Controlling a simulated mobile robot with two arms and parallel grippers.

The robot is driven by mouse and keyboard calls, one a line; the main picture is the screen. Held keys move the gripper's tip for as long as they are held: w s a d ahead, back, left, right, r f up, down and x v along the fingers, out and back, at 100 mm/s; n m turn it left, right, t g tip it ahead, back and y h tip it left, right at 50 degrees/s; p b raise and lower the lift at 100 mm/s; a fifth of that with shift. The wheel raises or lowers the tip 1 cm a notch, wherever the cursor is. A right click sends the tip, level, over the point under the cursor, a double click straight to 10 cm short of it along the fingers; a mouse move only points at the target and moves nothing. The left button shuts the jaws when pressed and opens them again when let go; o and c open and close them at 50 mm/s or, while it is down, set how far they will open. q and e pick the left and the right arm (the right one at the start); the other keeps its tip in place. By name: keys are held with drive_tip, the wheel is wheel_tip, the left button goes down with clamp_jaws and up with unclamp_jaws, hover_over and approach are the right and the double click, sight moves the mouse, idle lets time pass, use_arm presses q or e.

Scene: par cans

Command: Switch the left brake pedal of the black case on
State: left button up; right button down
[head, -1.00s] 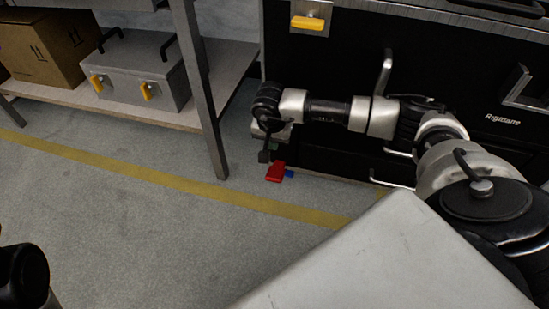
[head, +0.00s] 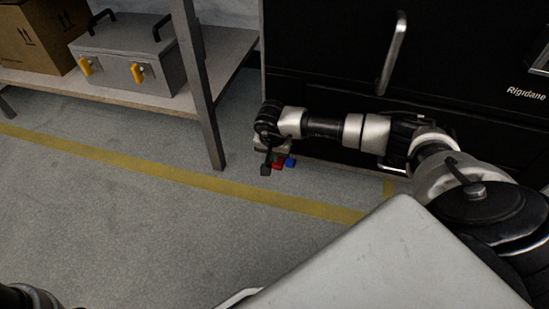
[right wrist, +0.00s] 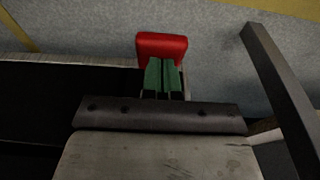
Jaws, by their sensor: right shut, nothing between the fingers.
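The black case (head: 330,95) is the large dark unit at the upper right of the head view. In the right wrist view the red pedal (right wrist: 162,46) lies just beyond my right gripper (right wrist: 163,78). Its green fingers are together and empty, their tips at the pedal's near edge. I cannot tell whether they touch it. In the head view my right wrist partly hides the pedal. My left gripper is not in view.
A shelf (head: 120,88) with a grey metal case (head: 125,60) and a cardboard box (head: 35,40) stands at the left. Its leg (head: 203,100) is close to my right wrist. The floor with the yellow line (head: 150,175) is clear.

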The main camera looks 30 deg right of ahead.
sight(273, 169)
drive_tip(key=shift+s+a+f, duration=0.1)
drive_tip(key=shift+s+f, duration=0.05)
drive_tip(key=shift+f, duration=0.05)
idle(0.4)
drive_tip(key=shift+s+a+f, duration=0.15)
drive_tip(key=shift+a+f, duration=0.05)
drive_tip(key=shift+f, duration=0.2)
drive_tip(key=shift+s+a+f+p, duration=0.2)
drive_tip(key=shift+f+p, duration=0.2)
drive_tip(key=shift+f, duration=0.1)
drive_tip(key=shift+s+a+f, duration=0.1)
drive_tip(key=shift+a+f, duration=0.05)
drive_tip(key=shift+f, duration=0.4)
drive_tip(key=shift+s+a+f, duration=0.1)
drive_tip(key=shift+f, duration=0.85)
